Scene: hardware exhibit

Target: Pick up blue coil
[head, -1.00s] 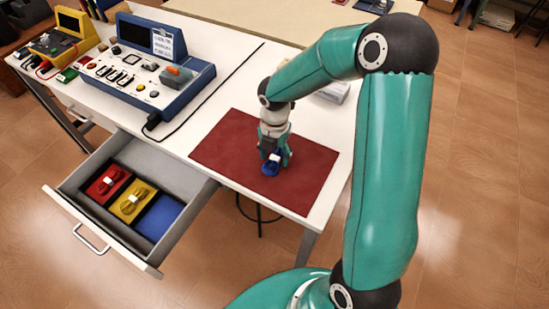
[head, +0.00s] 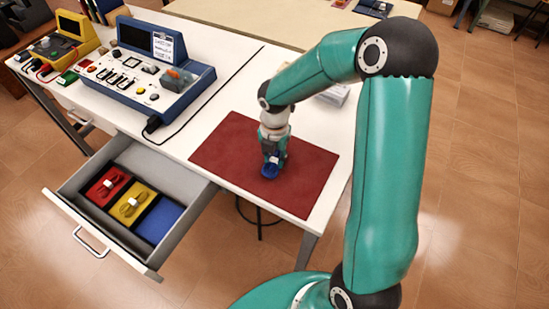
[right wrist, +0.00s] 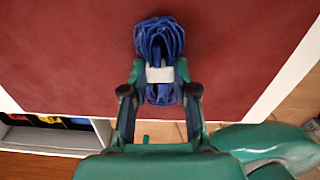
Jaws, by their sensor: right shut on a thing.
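The blue coil (head: 270,171) is on or just above the dark red mat (head: 225,150); I cannot tell if it touches the mat. In the right wrist view the coil (right wrist: 160,40) is a bundle of blue cable with a white band around its middle. My right gripper (head: 272,158) points down over the mat. In the right wrist view its two fingers (right wrist: 160,80) close on the coil from both sides at the white band. My left gripper is not in view.
An open drawer (head: 95,240) at the left has red, yellow and blue compartments; the red and yellow ones hold coils, the blue compartment (head: 159,219) is empty. A blue control console (head: 150,70) and a yellow device (head: 62,48) stand on the white table (head: 200,122).

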